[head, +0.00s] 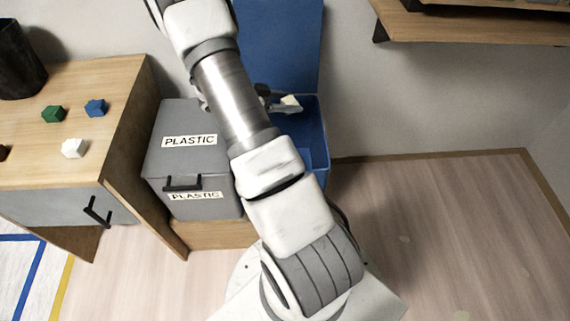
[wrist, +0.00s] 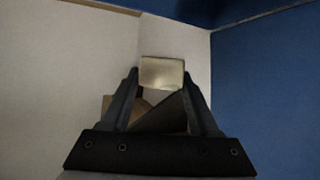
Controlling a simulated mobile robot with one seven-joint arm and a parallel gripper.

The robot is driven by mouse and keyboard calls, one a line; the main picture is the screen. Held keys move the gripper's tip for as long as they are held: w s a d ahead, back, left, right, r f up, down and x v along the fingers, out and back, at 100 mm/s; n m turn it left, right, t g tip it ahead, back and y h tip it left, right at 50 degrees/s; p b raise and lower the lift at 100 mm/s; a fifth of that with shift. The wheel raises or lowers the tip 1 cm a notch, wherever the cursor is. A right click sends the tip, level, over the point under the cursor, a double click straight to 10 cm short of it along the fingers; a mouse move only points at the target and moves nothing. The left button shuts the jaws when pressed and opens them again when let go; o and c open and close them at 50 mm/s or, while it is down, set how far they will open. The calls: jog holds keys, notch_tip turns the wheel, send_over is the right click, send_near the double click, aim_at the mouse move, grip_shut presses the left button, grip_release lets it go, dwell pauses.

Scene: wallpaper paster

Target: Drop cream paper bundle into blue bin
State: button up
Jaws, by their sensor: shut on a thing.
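The cream paper bundle (wrist: 161,72) is a small pale block held between the fingertips of my gripper (wrist: 161,82) in the wrist view. In the head view the bundle (head: 290,101) shows in front of the blue bin's raised lid, around the height of the bin's rim in the picture. My gripper (head: 273,98) is partly hidden behind my arm there. The blue bin (head: 317,135) stands open, its lid (head: 297,45) upright at the back. My arm covers much of the bin's opening. Blue surfaces (wrist: 270,90) fill the wrist view's right side.
A grey bin (head: 195,150) labelled PLASTIC stands shut to the left of the blue bin. A wooden table (head: 110,90) at left holds green (head: 53,114), blue (head: 96,107) and white (head: 74,148) blocks and a dark container (head: 18,60). A shelf (head: 470,27) juts out upper right.

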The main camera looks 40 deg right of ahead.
jog(key=shift+f+b, duration=2.4)
jog(key=shift+f, duration=0.25)
jog(key=o, duration=1.4)
jog(key=shift+r, duration=0.1)
jog(key=p+v, duration=0.5)
jog(key=v, duration=1.2)
jog(key=shift+a, duration=0.3)
